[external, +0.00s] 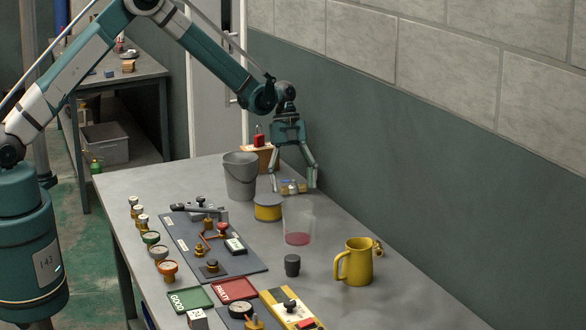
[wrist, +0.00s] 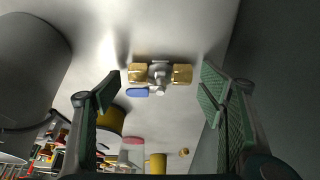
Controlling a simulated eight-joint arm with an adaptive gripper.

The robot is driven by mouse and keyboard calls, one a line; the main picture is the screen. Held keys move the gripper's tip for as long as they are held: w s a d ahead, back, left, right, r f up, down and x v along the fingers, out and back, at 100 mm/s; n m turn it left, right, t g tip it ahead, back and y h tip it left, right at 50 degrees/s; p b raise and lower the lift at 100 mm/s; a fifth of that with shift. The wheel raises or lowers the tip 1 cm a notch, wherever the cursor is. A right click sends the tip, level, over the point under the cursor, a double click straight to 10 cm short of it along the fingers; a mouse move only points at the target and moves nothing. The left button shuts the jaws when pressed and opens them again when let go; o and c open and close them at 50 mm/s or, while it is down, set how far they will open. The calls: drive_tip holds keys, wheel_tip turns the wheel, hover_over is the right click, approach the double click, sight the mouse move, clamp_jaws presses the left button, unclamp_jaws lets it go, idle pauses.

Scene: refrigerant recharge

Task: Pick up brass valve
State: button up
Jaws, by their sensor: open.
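The brass valve (wrist: 160,74) lies on the grey table, with two gold-coloured ends, a silver middle and a blue piece beside it. In the external view the valve (external: 292,188) sits low between the fingers, near the back wall. My gripper (external: 293,180) points down over it, open, with one finger on each side. In the wrist view my gripper (wrist: 160,88) frames the valve with a gap on both sides. I see no contact with it.
A grey bucket (external: 240,176) stands close on the left of my gripper. A yellow tin (external: 267,210) and a clear beaker (external: 299,222) with pink liquid stand in front. A box with a red padlock (external: 259,140) is behind. A yellow jug (external: 356,262) is farther right.

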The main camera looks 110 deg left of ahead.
sight(293, 180)
idle(0.3)
drive_tip(key=c, duration=1.1)
drive_tip(key=shift+r, duration=5.05)
